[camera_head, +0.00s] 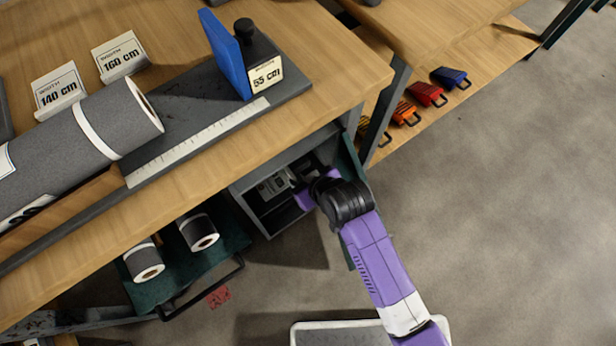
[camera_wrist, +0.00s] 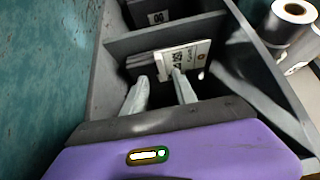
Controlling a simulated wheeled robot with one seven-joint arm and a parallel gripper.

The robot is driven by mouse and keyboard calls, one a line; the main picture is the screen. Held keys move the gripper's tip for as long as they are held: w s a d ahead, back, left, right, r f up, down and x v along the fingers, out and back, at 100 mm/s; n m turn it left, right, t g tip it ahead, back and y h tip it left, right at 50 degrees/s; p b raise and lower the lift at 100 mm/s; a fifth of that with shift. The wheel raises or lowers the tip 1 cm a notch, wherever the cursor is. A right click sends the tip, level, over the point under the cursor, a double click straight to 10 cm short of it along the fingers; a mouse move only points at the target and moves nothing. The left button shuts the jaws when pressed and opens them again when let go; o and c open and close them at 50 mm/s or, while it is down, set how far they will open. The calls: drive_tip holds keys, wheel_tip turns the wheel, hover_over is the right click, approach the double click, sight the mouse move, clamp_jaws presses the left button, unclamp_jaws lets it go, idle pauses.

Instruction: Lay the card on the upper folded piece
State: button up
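In the wrist view, a white card (camera_wrist: 189,54) with dark print stands in one compartment of a grey divided box (camera_wrist: 108,75), in front of other cards. In the head view a printed card (camera_head: 273,184) shows inside the same box (camera_head: 281,219), under the table. My gripper (camera_wrist: 160,77) reaches into that compartment. Its two pale fingers are apart, with their tips close to the card's lower part. I cannot tell whether they touch it. In the head view my gripper's fingers are mostly hidden at the box. I cannot make out a folded piece in either view.
The wooden tabletop (camera_head: 330,62) overhangs the box. It bears a large grey roll (camera_head: 60,165), width cards (camera_head: 118,55) and a blue plate (camera_head: 222,52) by a black-knobbed block. Small rolls (camera_head: 199,233) lie on a green shelf. Coloured handled items (camera_head: 428,94) lie on a neighbouring shelf.

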drive_tip(key=p+v, duration=0.1)
drive_tip(key=v, duration=0.4)
drive_tip(key=shift+f, duration=0.1)
idle(0.5)
